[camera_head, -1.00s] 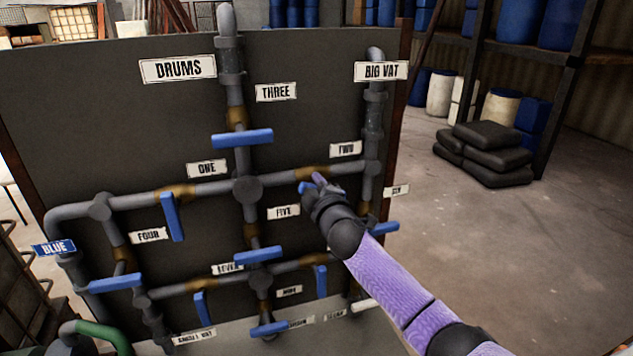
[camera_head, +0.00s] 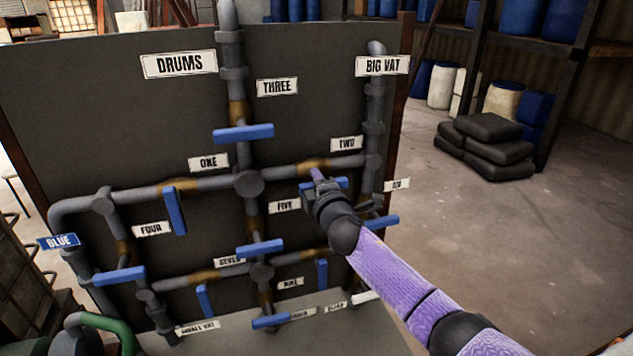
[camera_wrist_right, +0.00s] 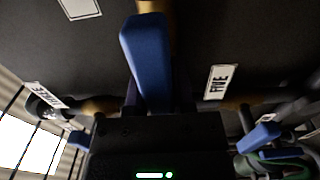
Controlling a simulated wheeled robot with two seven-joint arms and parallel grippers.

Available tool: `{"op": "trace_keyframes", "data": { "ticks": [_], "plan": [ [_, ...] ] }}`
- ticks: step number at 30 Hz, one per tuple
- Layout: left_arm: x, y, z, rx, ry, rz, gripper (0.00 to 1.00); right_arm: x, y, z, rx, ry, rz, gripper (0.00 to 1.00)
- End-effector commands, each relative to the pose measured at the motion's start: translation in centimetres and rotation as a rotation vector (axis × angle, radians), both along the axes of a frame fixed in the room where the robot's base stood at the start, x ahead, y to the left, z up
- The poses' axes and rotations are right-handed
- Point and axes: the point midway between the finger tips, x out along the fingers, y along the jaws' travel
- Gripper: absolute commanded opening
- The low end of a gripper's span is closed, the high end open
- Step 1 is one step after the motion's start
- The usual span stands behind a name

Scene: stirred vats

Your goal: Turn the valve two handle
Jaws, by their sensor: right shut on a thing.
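The valve two handle (camera_head: 339,183) is a blue bar below the brass valve body (camera_head: 313,164) on the pipe left of the "TWO" label (camera_head: 346,143). It lies roughly level, along the pipe, in the head view. My right gripper (camera_head: 317,184) is shut on this handle and hides its middle. In the right wrist view the blue handle (camera_wrist_right: 147,58) runs from the top down to my gripper, which hides its lower end. My left gripper is not in view.
Other blue handles sit close by: three (camera_head: 243,133), five (camera_head: 260,249), one (camera_head: 174,210) and six (camera_head: 382,222). Grey pipes cross the dark panel (camera_head: 120,110). Black sacks (camera_head: 486,147) lie at the right, with open floor (camera_head: 500,240) in front.

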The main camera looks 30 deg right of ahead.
Motion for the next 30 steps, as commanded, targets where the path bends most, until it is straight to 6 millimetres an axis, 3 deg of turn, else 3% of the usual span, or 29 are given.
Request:
{"op": "trace_keyframes", "data": {
  "ticks": [7,8,12,23,30],
  "plan": [
    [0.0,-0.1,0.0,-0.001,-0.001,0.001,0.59,0.0,0.0,-0.1,-0.003,0.004,0.0,0.0],
    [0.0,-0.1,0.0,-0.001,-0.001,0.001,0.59,0.0,0.0,-0.1,-0.003,0.004,0.0,0.37],
    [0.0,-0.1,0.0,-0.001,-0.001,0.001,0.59,0.0,0.0,-0.1,-0.002,0.003,0.0,0.66],
    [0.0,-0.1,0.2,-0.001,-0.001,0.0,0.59,-0.6,0.1,0.0,-0.002,0.001,0.001,0.66],
    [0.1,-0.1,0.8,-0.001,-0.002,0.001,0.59,-5.0,1.2,-0.1,-0.002,0.004,0.003,0.66]
  ]
}}
